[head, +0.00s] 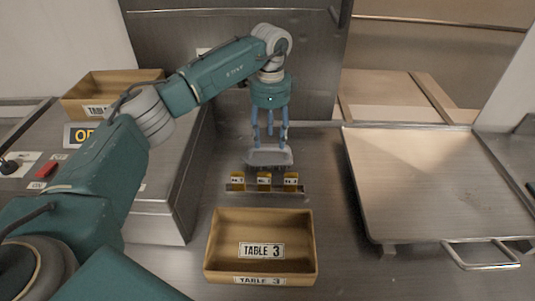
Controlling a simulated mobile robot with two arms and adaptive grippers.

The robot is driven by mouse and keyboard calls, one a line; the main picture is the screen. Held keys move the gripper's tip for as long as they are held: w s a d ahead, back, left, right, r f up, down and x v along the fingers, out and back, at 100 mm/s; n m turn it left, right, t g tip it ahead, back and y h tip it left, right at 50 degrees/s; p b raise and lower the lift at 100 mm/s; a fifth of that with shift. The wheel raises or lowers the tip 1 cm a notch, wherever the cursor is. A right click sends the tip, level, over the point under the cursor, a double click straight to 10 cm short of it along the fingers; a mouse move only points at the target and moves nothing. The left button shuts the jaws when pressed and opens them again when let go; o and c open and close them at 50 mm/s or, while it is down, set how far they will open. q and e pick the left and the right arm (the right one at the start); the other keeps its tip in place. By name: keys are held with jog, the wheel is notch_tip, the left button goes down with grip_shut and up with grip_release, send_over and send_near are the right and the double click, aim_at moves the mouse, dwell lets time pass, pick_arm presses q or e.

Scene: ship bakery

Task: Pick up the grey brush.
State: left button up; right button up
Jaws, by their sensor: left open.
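My left gripper (270,140) points straight down over the counter, with its blue fingers spread and nothing seen between them. Directly below the fingertips is a small, wide, pale grey item (270,158). It is the only thing I see that could be the grey brush, but its shape is too small to make out for sure. The fingertips overlap its far edge in the picture; I cannot tell whether they touch it. My right gripper is not in view.
Yellow labelled blocks (264,179) stand in a narrow rack (265,189) just in front of the grey item. A TABLE 3 box (216,247) is nearer. A large metal tray (425,180) stands right. A second box (130,82) and a red button (47,169) are left.

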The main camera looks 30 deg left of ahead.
aim_at(268, 147)
pick_arm(q)
jog(key=f, duration=0.1)
jog(key=f+p, duration=0.1)
jog(key=f, duration=0.1)
jog(key=f+p, duration=0.1)
jog(key=shift+a+f, duration=0.15)
jog(key=shift+a, duration=0.15)
jog(key=shift+f+p, duration=0.3)
jog(key=shift+f, duration=0.1)
jog(key=shift+s+f, duration=0.1)
jog(key=shift+f, duration=0.1)
jog(key=c, duration=0.3)
grip_shut()
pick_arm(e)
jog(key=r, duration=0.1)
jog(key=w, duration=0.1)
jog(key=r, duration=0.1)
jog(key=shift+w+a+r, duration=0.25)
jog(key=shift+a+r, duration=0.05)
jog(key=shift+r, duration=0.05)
pick_arm(q)
jog(key=shift+r, duration=0.1)
